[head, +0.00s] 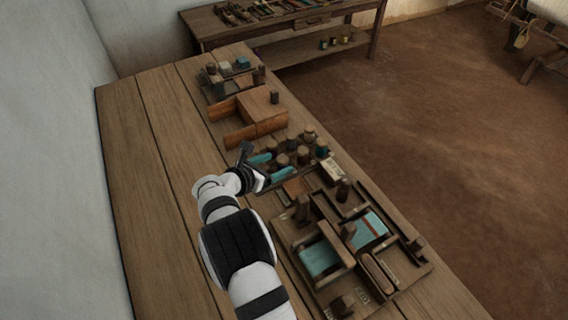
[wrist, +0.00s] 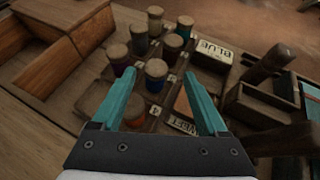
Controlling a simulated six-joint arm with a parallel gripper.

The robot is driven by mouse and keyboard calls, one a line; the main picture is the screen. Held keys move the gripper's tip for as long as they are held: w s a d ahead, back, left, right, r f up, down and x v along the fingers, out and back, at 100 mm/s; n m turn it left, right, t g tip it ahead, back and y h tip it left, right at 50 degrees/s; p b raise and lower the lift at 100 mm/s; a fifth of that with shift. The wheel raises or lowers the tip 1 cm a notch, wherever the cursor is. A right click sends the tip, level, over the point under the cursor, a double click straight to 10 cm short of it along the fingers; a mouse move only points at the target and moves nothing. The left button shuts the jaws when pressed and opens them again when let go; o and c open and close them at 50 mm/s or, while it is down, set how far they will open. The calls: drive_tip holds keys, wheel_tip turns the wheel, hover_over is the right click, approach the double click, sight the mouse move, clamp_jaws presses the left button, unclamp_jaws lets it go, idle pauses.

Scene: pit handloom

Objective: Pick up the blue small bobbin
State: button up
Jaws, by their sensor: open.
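A group of small bobbins with pale round tops stands in a dark wooden rack (wrist: 150,112). One bobbin with a blue-teal body (head: 322,151) is at the rack's right side, by a white label block; it seems to be the far right bobbin (wrist: 186,38) in the wrist view, by the block reading BLUE (wrist: 213,49). Other bobbins look purple (wrist: 122,68), reddish (wrist: 171,52) or too dark to tell. My gripper (head: 273,165) is open and empty, its teal fingers spread at the rack's near side. In the wrist view, my gripper (wrist: 159,78) has a dark bobbin (wrist: 156,74) between its fingertips.
An open orange-brown wooden box (head: 256,112) lies beyond the rack. A wooden frame with teal cloth (head: 320,257) and upright posts stands to the near right. A second label block (wrist: 183,124) lies near the right finger. The bench's left side (head: 150,190) is clear.

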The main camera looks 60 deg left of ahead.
sight(280, 162)
drive_tip(key=x, duration=0.5)
drive_tip(key=shift+s+a+f, duration=0.15)
drive_tip(key=shift+a, duration=0.05)
clamp_jaws()
